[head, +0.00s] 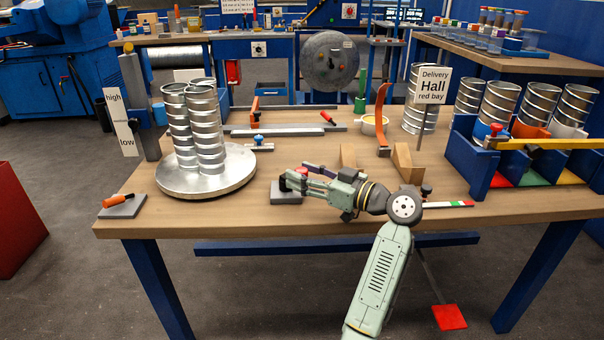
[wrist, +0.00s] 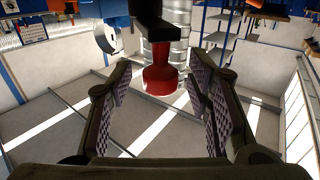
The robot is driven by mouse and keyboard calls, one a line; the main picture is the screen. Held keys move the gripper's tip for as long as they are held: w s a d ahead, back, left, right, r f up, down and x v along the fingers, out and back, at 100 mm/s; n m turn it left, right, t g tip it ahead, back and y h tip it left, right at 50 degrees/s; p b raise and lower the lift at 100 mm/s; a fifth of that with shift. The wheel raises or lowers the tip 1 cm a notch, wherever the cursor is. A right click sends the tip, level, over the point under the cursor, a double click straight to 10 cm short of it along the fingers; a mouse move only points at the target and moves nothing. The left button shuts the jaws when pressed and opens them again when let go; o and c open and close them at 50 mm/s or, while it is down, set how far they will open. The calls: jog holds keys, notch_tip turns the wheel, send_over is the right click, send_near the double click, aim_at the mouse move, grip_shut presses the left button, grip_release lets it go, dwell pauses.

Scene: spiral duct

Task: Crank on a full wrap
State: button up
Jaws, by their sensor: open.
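My gripper (head: 300,182) is low over the front middle of the table. Its jaws are open. In the wrist view, a red knob (wrist: 160,85) on a dark bar (wrist: 158,30) shows between the two padded fingers (wrist: 160,108), with space on both sides. In the head view the red knob (head: 302,171) shows only in part behind the fingers, above a grey base block (head: 286,197). I cannot tell whether the fingers touch the knob.
A high-low post (head: 123,122) and an orange-handled lever on a plate (head: 121,206) are at the left. Wooden wedges (head: 408,162) and an orange curved strip (head: 381,115) stand behind my arm. Blue bins (head: 470,160) with ducts and a delivery sign (head: 432,85) are at the right.

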jog(key=v, duration=1.1)
jog(key=shift+d, duration=0.1)
jog(key=shift+c, duration=0.3)
